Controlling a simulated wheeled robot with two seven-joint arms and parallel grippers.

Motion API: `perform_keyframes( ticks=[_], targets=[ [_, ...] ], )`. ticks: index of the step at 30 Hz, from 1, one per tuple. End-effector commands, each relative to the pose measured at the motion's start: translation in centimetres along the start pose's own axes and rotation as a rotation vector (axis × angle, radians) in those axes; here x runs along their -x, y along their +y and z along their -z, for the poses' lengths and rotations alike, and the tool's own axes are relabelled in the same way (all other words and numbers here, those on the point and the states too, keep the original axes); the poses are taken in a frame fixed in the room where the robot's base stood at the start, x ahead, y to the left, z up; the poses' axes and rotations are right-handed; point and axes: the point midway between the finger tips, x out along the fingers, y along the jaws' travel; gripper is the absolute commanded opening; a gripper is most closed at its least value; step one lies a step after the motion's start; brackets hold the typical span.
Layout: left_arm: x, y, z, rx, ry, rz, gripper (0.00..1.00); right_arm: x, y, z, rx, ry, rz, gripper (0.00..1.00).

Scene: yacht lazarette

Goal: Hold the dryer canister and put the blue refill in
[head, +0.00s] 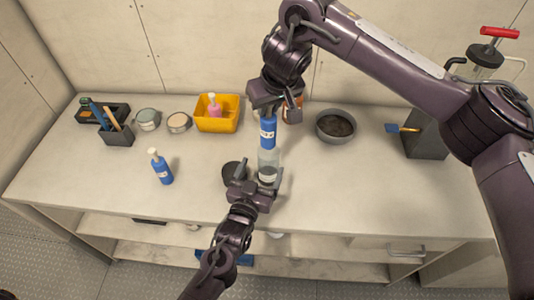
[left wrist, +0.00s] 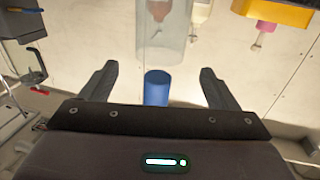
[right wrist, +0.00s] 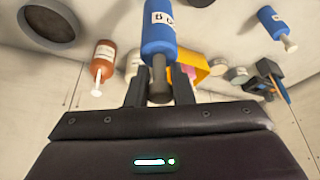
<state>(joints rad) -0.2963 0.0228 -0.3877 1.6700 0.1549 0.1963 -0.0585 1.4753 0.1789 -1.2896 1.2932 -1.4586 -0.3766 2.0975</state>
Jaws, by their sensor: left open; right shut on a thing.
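My right gripper (head: 268,103) is shut on the grey stem of the blue refill (head: 268,131), which hangs upright; its white label shows in the right wrist view (right wrist: 160,25). My left gripper (head: 258,180) is open, low at the canister's near side. In the left wrist view the canister (left wrist: 163,22) lies beyond the open fingers, and the blue refill end (left wrist: 157,88) shows between them. Contact with the canister is unclear.
A blue pump bottle (head: 162,170) stands further left. A yellow bin (head: 217,115), an orange bottle (head: 291,112) and a dark-filled bowl (head: 336,125) line the back. The bench's front right is clear.

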Motion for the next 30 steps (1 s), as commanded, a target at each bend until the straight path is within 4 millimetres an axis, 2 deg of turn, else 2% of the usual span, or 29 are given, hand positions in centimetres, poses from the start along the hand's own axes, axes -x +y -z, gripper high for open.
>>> perform_keyframes(
  ticks=[1, 6, 12, 18, 26, 27, 30],
  targets=[
    [-1.2, 0.0, 0.1, 0.000, 0.003, 0.001, 0.83, 0.0, 0.0, 0.0, 0.000, 0.001, 0.000, 0.00],
    [-4.5, 0.0, 0.1, -0.001, 0.003, 0.001, 0.83, 0.0, 0.0, 0.0, 0.000, 0.001, 0.000, 0.00],
    [-7.4, 0.1, 0.0, -0.002, 0.001, -0.001, 0.83, 0.0, 0.0, 0.0, 0.000, 0.001, 0.000, 0.00],
    [-8.7, 0.1, 0.0, -0.002, 0.000, -0.002, 0.83, 0.0, 0.0, 0.0, 0.000, 0.001, 0.000, 0.00],
    [-8.8, 0.1, 0.0, -0.002, 0.000, -0.002, 0.83, 0.0, 0.0, 0.0, 0.000, 0.001, 0.000, 0.00],
    [-8.8, 0.1, 0.0, -0.002, 0.000, -0.002, 0.81, 0.0, 0.0, 0.0, 0.000, 0.001, 0.000, 0.00],
    [-8.8, 0.1, 0.0, -0.002, 0.000, -0.002, 0.68, 0.0, 0.0, 0.0, 0.000, 0.001, 0.000, 0.00]
  ],
)
